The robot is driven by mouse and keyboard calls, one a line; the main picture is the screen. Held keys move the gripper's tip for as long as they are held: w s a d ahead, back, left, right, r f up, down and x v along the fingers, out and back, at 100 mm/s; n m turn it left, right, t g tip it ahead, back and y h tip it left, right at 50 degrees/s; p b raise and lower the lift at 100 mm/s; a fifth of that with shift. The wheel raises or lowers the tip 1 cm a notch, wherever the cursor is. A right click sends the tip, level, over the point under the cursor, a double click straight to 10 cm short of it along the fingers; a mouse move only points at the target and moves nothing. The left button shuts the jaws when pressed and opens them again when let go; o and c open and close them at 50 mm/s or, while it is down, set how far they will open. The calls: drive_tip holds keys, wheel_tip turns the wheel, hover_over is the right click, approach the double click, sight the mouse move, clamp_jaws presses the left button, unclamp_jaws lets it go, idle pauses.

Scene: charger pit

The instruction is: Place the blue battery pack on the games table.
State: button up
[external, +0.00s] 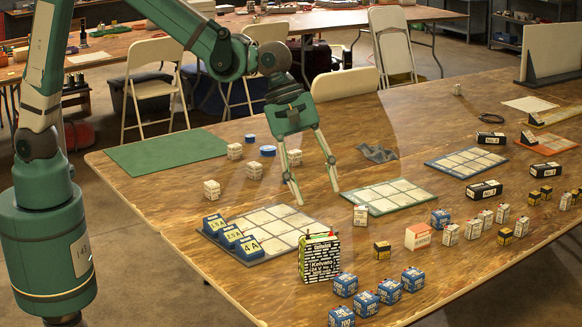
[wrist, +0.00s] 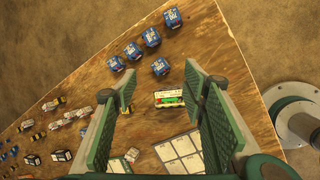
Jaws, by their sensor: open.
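Several blue box-shaped packs with white lettering stand in a loose group at the near edge of the wooden table, one of them here (external: 390,291); I cannot tell which is the battery pack meant. They also show in the wrist view, such as this blue pack (wrist: 150,37). One more blue pack (external: 440,218) stands farther right. My gripper (external: 316,196) is open and empty above the table, pointing down, left of and behind the near group. In the wrist view, a black-and-white box with a green top (wrist: 170,98) shows between the fingers. No label marks a games table.
The tall black-and-white box (external: 319,257) stands left of the near blue packs. Small white, black and orange boxes stand at right.

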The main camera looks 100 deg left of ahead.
drive_tip(key=s+a+r+m, duration=0.45)
drive_tip(key=s+r, duration=0.25)
drive_tip(key=s, duration=0.4)
drive_tip(key=s+a+m+t+y, duration=0.1)
drive_tip(key=s+a+m, duration=0.2)
drive_tip(key=s+m, duration=0.5)
drive_tip(key=s+a+m+t+y, duration=0.1)
drive_tip(key=s+a+m, duration=0.3)
drive_tip(key=s, duration=1.7)
drive_tip(key=m+t, duration=0.1)
drive_tip(key=m, duration=0.3)
drive_tip(key=shift+r, duration=0.3)
drive_tip(key=shift+o, duration=0.5)
